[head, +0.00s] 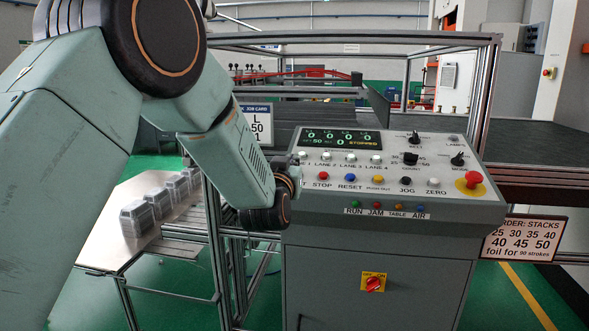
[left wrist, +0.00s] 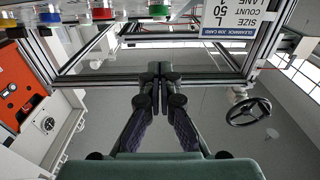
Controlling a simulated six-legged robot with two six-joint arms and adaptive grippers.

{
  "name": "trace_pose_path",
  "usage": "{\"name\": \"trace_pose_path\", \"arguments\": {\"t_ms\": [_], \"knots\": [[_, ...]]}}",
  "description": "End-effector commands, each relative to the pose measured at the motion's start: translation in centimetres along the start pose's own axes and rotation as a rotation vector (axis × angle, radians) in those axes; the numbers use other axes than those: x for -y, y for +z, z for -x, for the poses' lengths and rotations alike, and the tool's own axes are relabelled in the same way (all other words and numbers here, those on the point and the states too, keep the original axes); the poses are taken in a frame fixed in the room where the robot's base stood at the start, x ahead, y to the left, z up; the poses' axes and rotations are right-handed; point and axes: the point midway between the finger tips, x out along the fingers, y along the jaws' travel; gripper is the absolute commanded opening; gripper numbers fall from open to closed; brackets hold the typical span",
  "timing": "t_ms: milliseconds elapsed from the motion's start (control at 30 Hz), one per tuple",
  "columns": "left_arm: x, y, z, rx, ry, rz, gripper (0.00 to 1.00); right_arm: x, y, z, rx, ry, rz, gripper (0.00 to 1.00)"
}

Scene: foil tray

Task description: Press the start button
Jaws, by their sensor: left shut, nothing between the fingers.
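The control panel (head: 400,195) stands in front of me, its display (head: 342,140) reading STOPPED. A row of buttons has a red stop button (head: 325,174), a blue one and a yellow one. The start button is hidden in the head view behind my left wrist; only the end of its label shows. In the left wrist view, which is upside down, a green button (left wrist: 158,9) beside the red one is at the top edge, in line with the fingers. My left gripper (left wrist: 157,72) is shut and empty, apart from that button in the picture. My right gripper is not in view.
A red mushroom button (head: 472,180) sits at the panel's right, below several black knobs. Foil trays (head: 150,208) stand in stacks on a table at the left. An aluminium frame and conveyor are behind the panel. A red rotary switch (head: 374,284) is on the cabinet front.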

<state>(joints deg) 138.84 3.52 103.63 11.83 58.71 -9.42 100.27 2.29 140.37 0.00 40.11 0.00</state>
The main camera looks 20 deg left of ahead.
Motion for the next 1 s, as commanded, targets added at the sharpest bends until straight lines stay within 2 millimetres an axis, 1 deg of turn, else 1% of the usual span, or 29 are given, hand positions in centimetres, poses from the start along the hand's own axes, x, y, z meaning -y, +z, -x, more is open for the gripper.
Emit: {"name": "trace_pose_path", "arguments": {"t_ms": [33, 200, 300, 500, 667, 1000], "knots": [[0.1, -0.1, -0.8, -0.001, -0.001, 0.000, 0.00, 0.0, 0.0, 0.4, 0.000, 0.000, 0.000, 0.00], [0.0, -0.1, -3.1, 0.000, 0.000, 0.000, 0.00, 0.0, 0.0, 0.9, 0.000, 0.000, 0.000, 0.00], [0.0, 1.6, -3.3, 0.004, 0.001, -0.002, 0.00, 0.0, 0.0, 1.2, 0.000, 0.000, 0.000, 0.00], [0.0, 3.4, -3.8, 0.001, 0.000, 0.000, 0.00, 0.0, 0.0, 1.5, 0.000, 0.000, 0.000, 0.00], [0.0, 3.8, -3.9, -0.001, 0.000, 0.001, 0.00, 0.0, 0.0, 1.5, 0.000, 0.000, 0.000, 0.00], [0.0, 4.0, -3.9, -0.001, 0.000, 0.000, 0.00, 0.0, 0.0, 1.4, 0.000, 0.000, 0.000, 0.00]]}}
